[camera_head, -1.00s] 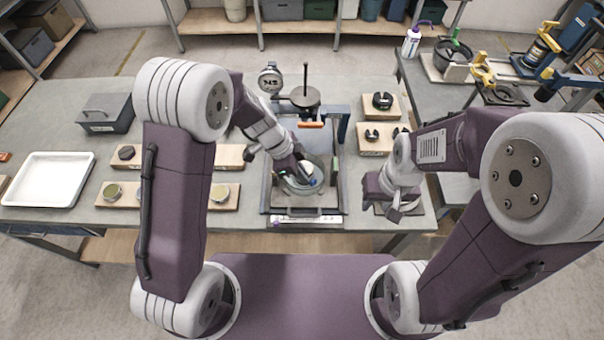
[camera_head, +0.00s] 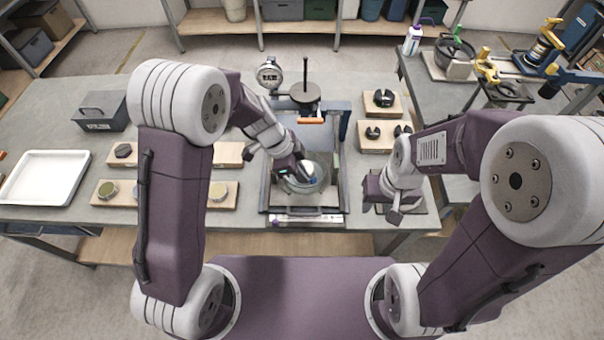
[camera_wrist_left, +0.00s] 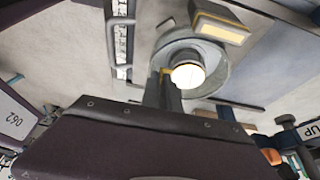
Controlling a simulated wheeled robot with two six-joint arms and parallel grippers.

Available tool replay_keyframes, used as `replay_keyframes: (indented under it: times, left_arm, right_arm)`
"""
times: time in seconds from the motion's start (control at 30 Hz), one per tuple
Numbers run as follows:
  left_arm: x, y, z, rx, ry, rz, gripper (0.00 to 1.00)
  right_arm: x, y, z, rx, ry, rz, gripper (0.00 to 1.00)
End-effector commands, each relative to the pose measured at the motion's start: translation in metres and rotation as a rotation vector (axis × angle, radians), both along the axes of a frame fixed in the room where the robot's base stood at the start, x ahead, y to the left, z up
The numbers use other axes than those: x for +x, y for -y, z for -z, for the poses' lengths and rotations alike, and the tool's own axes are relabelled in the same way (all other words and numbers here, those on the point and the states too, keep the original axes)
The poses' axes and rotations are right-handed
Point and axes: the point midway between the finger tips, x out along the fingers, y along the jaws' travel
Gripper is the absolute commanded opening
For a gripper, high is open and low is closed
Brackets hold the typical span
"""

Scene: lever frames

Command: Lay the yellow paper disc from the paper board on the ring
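The ring (camera_wrist_left: 218,76), a round grey rim, lies under my left gripper (camera_wrist_left: 167,76) in the left wrist view. A pale round face shows inside it, and a thin yellow edge shows at my fingertips. I cannot tell whether that edge is the paper disc. In the head view my left gripper (camera_head: 310,176) reaches down into the clear round ring (camera_head: 322,186) on the central fixture; its fingertips are too small to read.
A dial gauge (camera_head: 269,75) and a post with a round plate (camera_head: 305,95) stand behind the ring. A white tray (camera_head: 45,178) and grey box (camera_head: 101,111) are at the left. Boards with black parts (camera_head: 381,103) lie at the right.

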Motion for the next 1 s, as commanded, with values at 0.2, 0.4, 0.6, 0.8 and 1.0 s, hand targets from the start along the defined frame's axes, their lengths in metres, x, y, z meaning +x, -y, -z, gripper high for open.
replay_keyframes:
  times: [0.2, 0.4, 0.6, 0.8, 1.0]
  left_arm:
    - [0.0002, 0.0, -0.0004, 0.0, 0.001, 0.0, 0.0]
    - [0.0002, 0.0, 0.0004, 0.0, 0.001, 0.0, 0.0]
    - [0.0003, 0.0, 0.0016, 0.0, 0.001, 0.0, 0.0]
    - [0.0004, 0.0, 0.0025, 0.0, 0.002, -0.001, 0.0]
    - [0.0004, 0.0001, 0.0033, 0.0, 0.002, -0.001, 0.0]
  right_arm:
    - [0.0, 0.0, 0.0, 0.0, 0.0, 0.0, 0.36]
    - [0.0, 0.0, 0.0014, 0.0, 0.0, 0.0, 0.36]
    - [0.0, 0.0, 0.004, 0.0, 0.0, 0.0, 0.36]
    - [0.0, 0.0, 0.0064, 0.0, 0.0, 0.0, 0.36]
    - [0.0, 0.0, 0.0087, 0.0, 0.0, 0.0, 0.36]
